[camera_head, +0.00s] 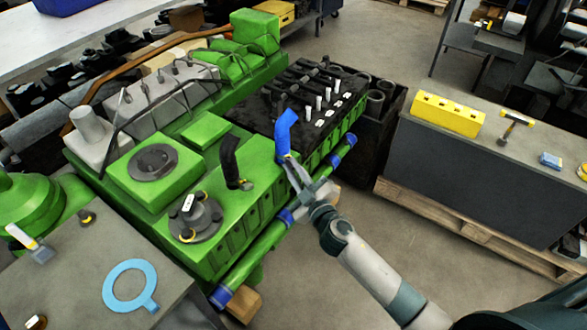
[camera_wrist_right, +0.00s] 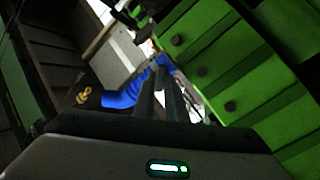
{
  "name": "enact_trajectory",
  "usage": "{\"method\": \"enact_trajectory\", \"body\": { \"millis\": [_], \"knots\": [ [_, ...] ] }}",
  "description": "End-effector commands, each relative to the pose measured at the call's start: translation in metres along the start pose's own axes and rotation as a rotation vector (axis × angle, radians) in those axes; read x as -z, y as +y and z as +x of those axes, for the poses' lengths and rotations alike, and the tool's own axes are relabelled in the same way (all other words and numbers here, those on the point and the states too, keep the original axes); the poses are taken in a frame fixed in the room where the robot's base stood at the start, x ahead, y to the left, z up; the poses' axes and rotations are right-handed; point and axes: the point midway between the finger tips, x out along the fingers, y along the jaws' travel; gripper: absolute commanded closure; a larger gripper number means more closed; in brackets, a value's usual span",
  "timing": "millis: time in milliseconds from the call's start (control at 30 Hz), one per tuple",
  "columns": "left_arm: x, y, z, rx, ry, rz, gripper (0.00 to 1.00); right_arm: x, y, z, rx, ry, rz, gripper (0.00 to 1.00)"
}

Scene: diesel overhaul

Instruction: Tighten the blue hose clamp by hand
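A bent blue hose (camera_head: 285,132) stands up from the side of the green engine (camera_head: 262,165). My right gripper (camera_head: 287,160) is at the lower end of this hose, its two fingers pointing at it. In the right wrist view the fingers (camera_wrist_right: 161,75) lie close together with a narrow gap, and blue hose (camera_wrist_right: 122,97) shows beside and beyond their tips. The clamp itself cannot be made out; it is small or hidden by the fingertips. I cannot tell whether the fingers grip anything. My left gripper is not in view.
A black hose (camera_head: 229,160) rises from the engine top left of the blue one. A green pipe with blue joints (camera_head: 285,216) runs along the engine's near side. A grey bench (camera_head: 470,150) with a yellow block (camera_head: 447,114) and a hammer (camera_head: 514,123) stands right. Open floor (camera_head: 350,205) lies between.

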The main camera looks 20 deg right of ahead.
Motion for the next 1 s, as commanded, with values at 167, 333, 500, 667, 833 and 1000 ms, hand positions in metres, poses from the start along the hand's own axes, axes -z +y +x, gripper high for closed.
{"method": "enact_trajectory", "body": {
  "millis": [167, 333, 500, 667, 833, 1000],
  "knots": [
    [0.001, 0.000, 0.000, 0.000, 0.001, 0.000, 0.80, 0.000, 0.000, 0.000, 0.001, 0.000, 0.001, 1.00],
    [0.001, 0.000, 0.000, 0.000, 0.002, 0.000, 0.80, 0.000, 0.000, 0.000, 0.000, 0.000, 0.012, 1.00],
    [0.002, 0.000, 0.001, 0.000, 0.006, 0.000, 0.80, 0.000, -0.001, 0.000, -0.001, -0.001, 0.056, 1.00],
    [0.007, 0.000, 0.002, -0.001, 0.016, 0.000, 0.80, 0.000, 0.000, 0.000, -0.001, -0.001, 0.135, 1.00],
    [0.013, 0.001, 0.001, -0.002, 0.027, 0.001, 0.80, 0.000, 0.000, -0.001, 0.000, -0.001, 0.254, 1.00],
    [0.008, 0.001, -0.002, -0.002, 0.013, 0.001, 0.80, 0.001, 0.000, -0.001, 0.000, -0.001, 0.391, 1.00]
  ]
}}
